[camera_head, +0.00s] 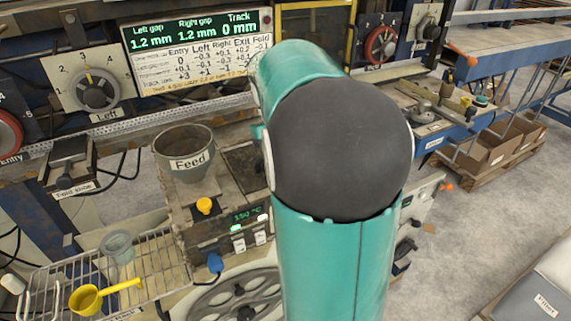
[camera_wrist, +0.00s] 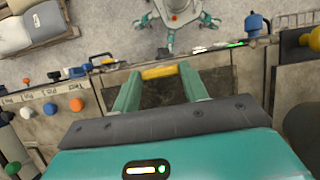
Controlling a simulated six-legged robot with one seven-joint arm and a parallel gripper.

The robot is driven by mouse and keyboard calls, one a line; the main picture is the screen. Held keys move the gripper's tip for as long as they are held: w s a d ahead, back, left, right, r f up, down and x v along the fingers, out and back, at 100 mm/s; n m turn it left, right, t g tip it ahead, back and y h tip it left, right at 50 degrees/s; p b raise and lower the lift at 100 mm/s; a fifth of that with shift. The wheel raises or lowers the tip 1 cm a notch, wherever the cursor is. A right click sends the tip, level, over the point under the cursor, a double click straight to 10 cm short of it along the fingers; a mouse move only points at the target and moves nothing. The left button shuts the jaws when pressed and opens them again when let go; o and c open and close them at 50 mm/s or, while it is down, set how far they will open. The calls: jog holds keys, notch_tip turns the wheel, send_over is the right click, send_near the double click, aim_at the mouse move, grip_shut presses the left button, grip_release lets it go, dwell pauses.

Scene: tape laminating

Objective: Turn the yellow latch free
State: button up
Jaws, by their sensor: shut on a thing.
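The yellow latch (camera_wrist: 159,72) shows in the wrist view as a short yellow bar at the edge of a dark recessed panel (camera_wrist: 160,93). My gripper (camera_wrist: 159,73) has its two teal fingers on either side of the latch and is shut on it. The latch lies crosswise between the fingertips. How far it is turned cannot be told. In the head view my teal arm with its dark round joint covers the middle, so my gripper and the latch are hidden there.
A grey Feed pot (camera_head: 185,155) and yellow knob (camera_head: 205,206) stand on the machine. A wire rack (camera_head: 150,270) holds a yellow scoop (camera_head: 95,298). The display (camera_head: 190,35) reads Track 0 mm. Coloured knobs (camera_wrist: 76,103) line the panel left of my gripper in the wrist view.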

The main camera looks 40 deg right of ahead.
jog(key=o, duration=1)
jog(key=shift+w, duration=0.1)
jog(key=v, duration=1.2)
jog(key=s+a+f+n+t, duration=0.1)
jog(key=s+a+f+t, duration=0.2)
jog(key=a, duration=0.5)
jog(key=s+a+f+n+t, duration=0.1)
jog(key=s+a+f+t, duration=0.2)
jog(key=a, duration=0.5)
jog(key=s+a+f+n+t+h, duration=0.1)
jog(key=s+a+f+t, duration=0.2)
jog(key=a, duration=0.5)
jog(key=shift+s+a+f+t, duration=0.1)
jog(key=shift+s+f+t, duration=0.2)
jog(key=shift+f, duration=0.35)
jog(key=shift+s+a+f+t, duration=0.1)
jog(key=shift+s+f, duration=0.3)
jog(key=shift+f, duration=0.2)
